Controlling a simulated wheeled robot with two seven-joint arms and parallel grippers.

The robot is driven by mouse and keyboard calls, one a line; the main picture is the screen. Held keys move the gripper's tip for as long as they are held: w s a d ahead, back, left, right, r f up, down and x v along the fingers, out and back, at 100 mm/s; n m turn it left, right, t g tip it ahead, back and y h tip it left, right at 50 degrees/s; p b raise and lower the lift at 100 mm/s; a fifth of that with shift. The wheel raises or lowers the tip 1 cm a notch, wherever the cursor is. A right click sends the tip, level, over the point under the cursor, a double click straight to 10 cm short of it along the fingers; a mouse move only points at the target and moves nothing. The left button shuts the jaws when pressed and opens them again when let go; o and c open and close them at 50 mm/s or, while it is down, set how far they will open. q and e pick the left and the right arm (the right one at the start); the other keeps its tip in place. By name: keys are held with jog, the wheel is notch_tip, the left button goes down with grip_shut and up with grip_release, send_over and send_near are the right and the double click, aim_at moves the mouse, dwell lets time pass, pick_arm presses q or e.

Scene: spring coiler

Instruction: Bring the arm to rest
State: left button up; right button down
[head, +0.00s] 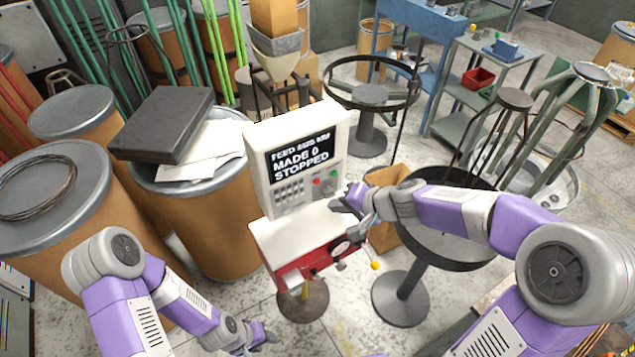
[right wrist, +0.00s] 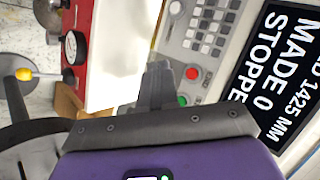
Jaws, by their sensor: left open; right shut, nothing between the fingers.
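My right gripper (head: 348,200) is at the front of the spring coiler (head: 310,232), just right of its control panel. In the right wrist view the shut right gripper (right wrist: 157,85) lies beside a red button (right wrist: 192,73) and a green button (right wrist: 182,100), with nothing between its fingers; I cannot tell if it touches the panel. The coiler's screen (head: 299,160) reads "MADE 0 STOPPED". My left gripper (head: 262,338) is low at the bottom of the head view, open and empty, below the coiler.
A black round stand (head: 400,300) is under my right arm. Cardboard drums (head: 200,225) stand left of the coiler, one bearing a dark box (head: 165,122), another a wire coil (head: 35,188). A yellow-knobbed lever (head: 375,265) sticks out at the coiler's front. Floor shows in front.

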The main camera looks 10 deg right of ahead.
jog(key=shift+f, duration=0.1)
dwell(0.5)
jog(key=s+f+n+g+h+b, duration=0.15)
jog(key=s+f, duration=0.25)
jog(key=f, duration=0.6)
jog(key=s+f+g+h+p, duration=0.1)
jog(key=s+f+g, duration=0.2)
jog(key=f, duration=0.7)
jog(key=s+a+f+n+g+b, duration=0.1)
jog(key=s+a+f+n+g, duration=0.1)
jog(key=s+f, duration=1)
jog(key=a+f+n, duration=0.1)
jog(key=a, duration=0.1)
jog(key=shift+a+f, duration=0.2)
jog(key=shift+a, duration=0.2)
jog(key=shift+s, duration=0.15)
